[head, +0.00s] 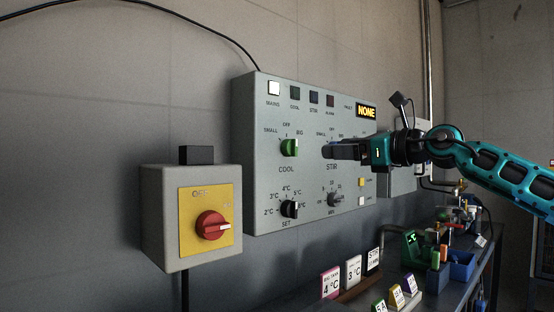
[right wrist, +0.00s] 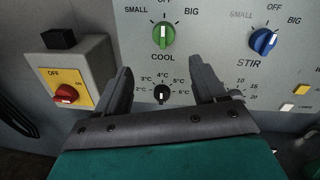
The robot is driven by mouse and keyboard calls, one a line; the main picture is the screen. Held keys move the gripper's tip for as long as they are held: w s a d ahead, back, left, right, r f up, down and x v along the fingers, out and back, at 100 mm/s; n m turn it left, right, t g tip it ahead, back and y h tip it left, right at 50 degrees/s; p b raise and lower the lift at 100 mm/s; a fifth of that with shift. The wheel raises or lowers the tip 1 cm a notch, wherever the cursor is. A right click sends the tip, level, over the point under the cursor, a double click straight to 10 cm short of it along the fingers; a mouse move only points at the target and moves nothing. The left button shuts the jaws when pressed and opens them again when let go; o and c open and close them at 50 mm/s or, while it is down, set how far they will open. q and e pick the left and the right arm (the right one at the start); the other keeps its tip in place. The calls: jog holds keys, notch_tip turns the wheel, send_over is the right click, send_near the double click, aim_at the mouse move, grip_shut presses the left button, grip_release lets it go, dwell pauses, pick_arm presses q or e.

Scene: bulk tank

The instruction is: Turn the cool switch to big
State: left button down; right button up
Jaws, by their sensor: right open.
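The cool switch is a green knob (head: 289,147) on the grey control panel (head: 262,205), with SMALL, OFF and BIG printed around its top. In the right wrist view the green knob (right wrist: 163,36) shows a pale mark that seems to point up towards OFF. My right gripper (head: 328,152) is open and empty in front of the panel, to the right of the green knob in the head view. In the right wrist view its fingers (right wrist: 160,72) sit apart below the green knob, on either side of the black set knob (right wrist: 161,93). My left gripper is out of view.
The blue stir knob (right wrist: 263,41) is right of the cool switch. A bench at lower right holds cards (head: 330,282) and a blue bin (head: 461,267). The space before the cool knob is clear.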

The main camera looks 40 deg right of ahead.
jog(key=p, duration=0.3)
send_near(297, 146)
jog(key=w, duration=0.3)
jog(key=w+a+p, duration=0.1)
jog(key=w, duration=0.2)
jog(key=w+p, duration=0.1)
jog(key=w, duration=0.1)
jog(key=shift+w+a+r, duration=0.1)
jog(key=shift+w+a, duration=0.05)
jog(key=shift+a, duration=0.15)
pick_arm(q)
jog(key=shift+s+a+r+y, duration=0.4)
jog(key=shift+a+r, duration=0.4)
pick_arm(e)
jog(key=shift+w+a, duration=0.1)
jog(key=shift+w, duration=0.4)
jog(key=shift+c, duration=0.3)
jog(key=c, duration=1)
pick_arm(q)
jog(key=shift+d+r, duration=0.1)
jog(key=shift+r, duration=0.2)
